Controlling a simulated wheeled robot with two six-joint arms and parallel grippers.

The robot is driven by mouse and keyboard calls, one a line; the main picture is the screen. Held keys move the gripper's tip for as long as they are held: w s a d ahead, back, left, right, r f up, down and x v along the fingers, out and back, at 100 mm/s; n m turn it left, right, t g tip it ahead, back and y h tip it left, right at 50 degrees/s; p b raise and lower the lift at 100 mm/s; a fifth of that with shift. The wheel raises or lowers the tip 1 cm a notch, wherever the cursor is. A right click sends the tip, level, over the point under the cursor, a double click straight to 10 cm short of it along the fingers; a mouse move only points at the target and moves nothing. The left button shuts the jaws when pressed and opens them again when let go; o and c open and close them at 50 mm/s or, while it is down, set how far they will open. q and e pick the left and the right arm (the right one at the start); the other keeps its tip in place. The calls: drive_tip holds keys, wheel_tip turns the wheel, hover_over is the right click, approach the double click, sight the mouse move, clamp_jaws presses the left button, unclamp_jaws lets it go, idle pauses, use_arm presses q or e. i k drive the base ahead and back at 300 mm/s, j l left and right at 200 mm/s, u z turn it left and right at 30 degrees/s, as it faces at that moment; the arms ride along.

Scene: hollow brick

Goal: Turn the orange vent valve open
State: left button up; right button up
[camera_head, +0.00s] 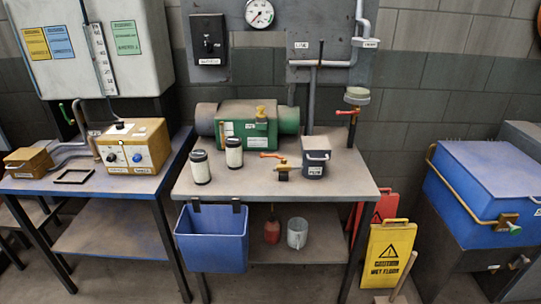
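Two orange-handled parts show in the head view, and I cannot tell for sure which is the vent valve. One is an orange lever (346,112) on a short upright pipe with a round grey cap (357,96), at the back right of the middle table; the lever lies roughly level, pointing left. The other is a red-orange lever (271,155) beside a small brass valve (283,171) on the tabletop; it also lies roughly level. Labels on them are too small to read. Neither of my grippers shows in this view.
The middle table (330,180) carries a green pump (246,127), two white-and-black canisters (200,167) and a dark container (315,164). A blue bin (211,239) hangs at its front. A yellow wet-floor sign (388,254) and a blue chest (482,194) stand right.

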sight(272, 156)
drive_tip(key=i+l, duration=0.6)
drive_tip(key=i, duration=0.2)
